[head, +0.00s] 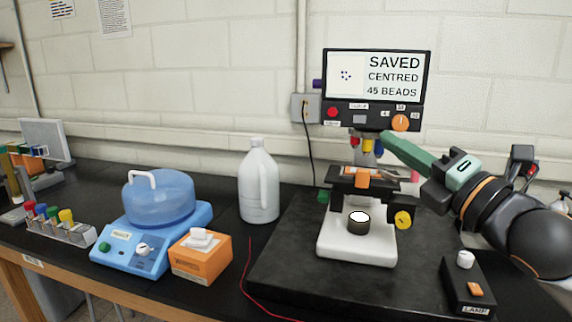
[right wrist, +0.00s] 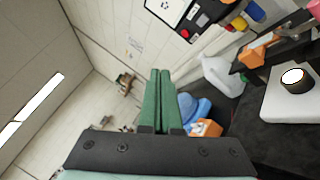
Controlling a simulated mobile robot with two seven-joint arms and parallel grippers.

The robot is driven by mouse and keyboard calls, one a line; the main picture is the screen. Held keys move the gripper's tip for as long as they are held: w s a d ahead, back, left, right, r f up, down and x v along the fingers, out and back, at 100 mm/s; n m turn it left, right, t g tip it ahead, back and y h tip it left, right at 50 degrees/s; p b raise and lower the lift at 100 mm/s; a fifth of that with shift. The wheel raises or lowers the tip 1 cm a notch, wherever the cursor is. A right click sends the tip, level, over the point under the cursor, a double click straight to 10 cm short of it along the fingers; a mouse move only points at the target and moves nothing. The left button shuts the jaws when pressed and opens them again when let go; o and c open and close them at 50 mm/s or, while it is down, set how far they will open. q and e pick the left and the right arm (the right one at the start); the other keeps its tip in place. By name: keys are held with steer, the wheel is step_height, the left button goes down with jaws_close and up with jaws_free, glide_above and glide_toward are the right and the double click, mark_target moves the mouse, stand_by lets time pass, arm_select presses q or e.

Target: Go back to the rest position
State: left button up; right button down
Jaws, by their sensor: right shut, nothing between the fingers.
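My right gripper (head: 392,143) comes in from the right in the head view, its green fingers pointing left in front of the microscope's upper part. In the right wrist view its two green fingers (right wrist: 156,100) lie together, shut and empty. The microscope (head: 357,240) has a white base, a dark stage with an orange part, and coloured objectives. Its screen (head: 376,77) reads "SAVED CENTRED 45 BEADS". I cannot tell whether the fingertips touch the microscope. My left gripper is not in view.
A lamp box (head: 468,284) stands at the right front of the dark slab (head: 290,270). A white jug (head: 259,182), a blue domed device (head: 158,210), an orange box (head: 201,257) and a tube rack (head: 62,230) stand to the left. A red wire lies on the bench.

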steer(key=s+f+m+g+h, duration=0.3)
steer(key=f+m, duration=0.5)
steer(key=f, duration=0.8)
steer(key=s+f+m+g+h, duration=0.25)
steer(key=f+m, duration=0.55)
steer(key=f, duration=0.8)
steer(key=s+d+f+m+g+h, duration=0.2)
steer(key=s+f+m+g, duration=0.3)
steer(key=s+f, duration=0.5)
steer(key=s+d+f+m+g+h, duration=0.2)
steer(key=s+d+f+m+g, duration=0.15)
steer(key=s+f+m, duration=0.65)
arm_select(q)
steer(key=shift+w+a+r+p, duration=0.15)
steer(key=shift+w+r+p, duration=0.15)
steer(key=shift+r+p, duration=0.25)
arm_select(e)
steer(key=w+a+f+n+t+y, duration=0.2)
steer(key=a+f+t, duration=0.3)
steer(key=f, duration=0.3)
steer(key=shift+w+a+f+n, duration=0.15)
steer(key=shift+w+f+n, duration=0.05)
steer(key=shift+n, duration=0.5)
